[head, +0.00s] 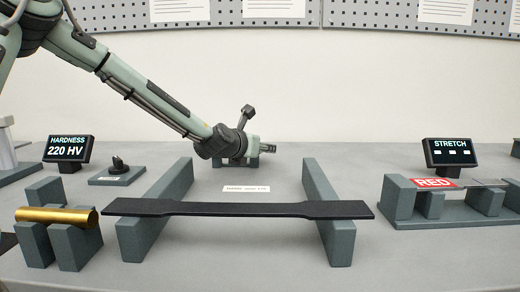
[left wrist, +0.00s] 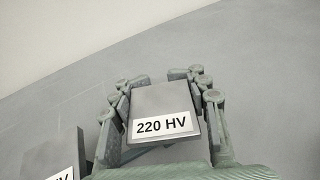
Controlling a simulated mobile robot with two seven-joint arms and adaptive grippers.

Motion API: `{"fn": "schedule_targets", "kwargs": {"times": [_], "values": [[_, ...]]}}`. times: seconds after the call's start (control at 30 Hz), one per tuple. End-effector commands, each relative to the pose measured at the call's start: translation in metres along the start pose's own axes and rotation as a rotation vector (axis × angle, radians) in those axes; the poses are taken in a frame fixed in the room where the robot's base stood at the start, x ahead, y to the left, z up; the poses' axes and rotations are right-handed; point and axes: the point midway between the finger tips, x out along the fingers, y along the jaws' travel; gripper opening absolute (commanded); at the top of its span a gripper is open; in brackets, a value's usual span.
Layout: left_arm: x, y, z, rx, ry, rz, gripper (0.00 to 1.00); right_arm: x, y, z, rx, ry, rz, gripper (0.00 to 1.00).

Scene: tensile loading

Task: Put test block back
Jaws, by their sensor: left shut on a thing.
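The test block (left wrist: 165,101) is a grey square block with a white "220 HV" label, seen in the left wrist view. My left gripper (left wrist: 166,104) is shut on it, with fingers on both its sides. In the head view my left gripper (head: 266,149) is over the back middle of the table, and the block in it is too small to make out. Another grey block (left wrist: 50,160) with a label ending in "V" is partly cut off at the lower left of the wrist view. My right gripper is not in view.
A black flat bar (head: 240,209) lies across two grey rails (head: 160,205) in front. A brass cylinder (head: 55,215) rests on grey supports at left. A "HARDNESS 220 HV" display (head: 68,148) stands behind. A "STRETCH" display (head: 450,153) and a rack (head: 400,195) are at right.

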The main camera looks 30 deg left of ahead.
Motion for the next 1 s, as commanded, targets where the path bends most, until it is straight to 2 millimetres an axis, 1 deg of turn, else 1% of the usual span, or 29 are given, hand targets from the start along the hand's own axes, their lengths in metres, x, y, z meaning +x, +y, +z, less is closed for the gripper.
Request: {"fn": "schedule_targets", "kwargs": {"times": [0.3, 0.33, 0.53, 0.57, 0.93, 1.0], "values": [[-0.0001, 0.0, 0.0002, 0.001, -0.001, 0.0, 0.01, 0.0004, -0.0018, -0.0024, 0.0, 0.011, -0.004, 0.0], [-0.0001, 0.0, -0.0008, 0.001, 0.001, -0.001, 0.39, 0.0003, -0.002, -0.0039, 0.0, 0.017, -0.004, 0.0], [-0.0002, 0.0, -0.0004, 0.001, 0.001, -0.001, 0.64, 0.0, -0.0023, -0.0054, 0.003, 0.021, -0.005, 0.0], [-0.0002, 0.0, -0.0004, 0.001, 0.001, -0.001, 0.66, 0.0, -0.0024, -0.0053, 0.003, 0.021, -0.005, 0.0], [-0.0007, 0.0, 0.0011, 0.001, 0.001, -0.001, 0.66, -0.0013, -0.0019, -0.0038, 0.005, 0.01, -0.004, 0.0], [-0.0099, -0.0003, 0.0015, 0.0, 0.0, -0.002, 0.66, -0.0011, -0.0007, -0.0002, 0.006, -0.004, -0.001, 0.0]]}}
